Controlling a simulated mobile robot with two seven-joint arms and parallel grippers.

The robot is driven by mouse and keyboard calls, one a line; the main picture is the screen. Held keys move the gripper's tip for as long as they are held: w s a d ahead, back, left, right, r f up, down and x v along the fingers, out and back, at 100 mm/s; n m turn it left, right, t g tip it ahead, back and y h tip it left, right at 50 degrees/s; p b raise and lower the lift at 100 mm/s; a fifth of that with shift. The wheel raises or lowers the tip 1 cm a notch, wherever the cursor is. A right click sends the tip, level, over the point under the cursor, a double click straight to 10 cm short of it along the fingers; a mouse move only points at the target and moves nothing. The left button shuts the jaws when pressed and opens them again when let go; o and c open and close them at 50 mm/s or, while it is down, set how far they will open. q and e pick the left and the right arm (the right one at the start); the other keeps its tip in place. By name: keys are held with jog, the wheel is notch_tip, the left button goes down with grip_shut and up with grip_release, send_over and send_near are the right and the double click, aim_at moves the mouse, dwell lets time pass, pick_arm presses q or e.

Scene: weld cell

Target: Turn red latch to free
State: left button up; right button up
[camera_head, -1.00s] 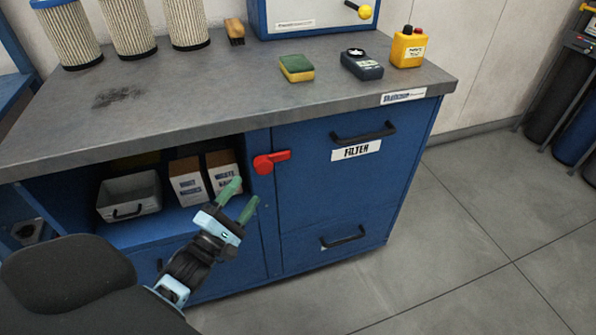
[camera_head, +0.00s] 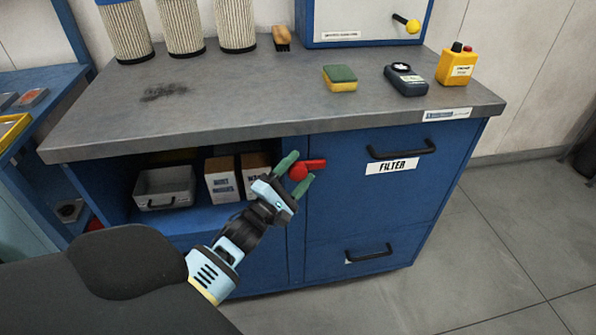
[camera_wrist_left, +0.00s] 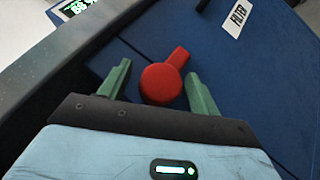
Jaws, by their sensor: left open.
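The red latch (camera_head: 306,168) is on the blue cabinet front, left of the drawer labelled FILTER (camera_head: 385,165). In the head view its handle points to the right from its round hub. My left gripper (camera_head: 297,168) is open at the latch, with its green fingertips above and below the hub. In the left wrist view the round hub of the latch (camera_wrist_left: 163,82) lies between the open fingers, with gaps visible on both sides. The handle points up and slightly right there. My right gripper is not in view.
The grey worktop (camera_head: 240,95) overhangs just above the latch. An open shelf with a grey bin (camera_head: 164,187) and boxes (camera_head: 222,179) lies to the left. Drawer handles (camera_head: 402,150) project at the right.

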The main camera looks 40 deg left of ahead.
pick_arm(q)
jog(key=shift+w, duration=0.1)
jog(key=shift+c, duration=0.4)
jog(key=c, duration=0.5)
grip_shut()
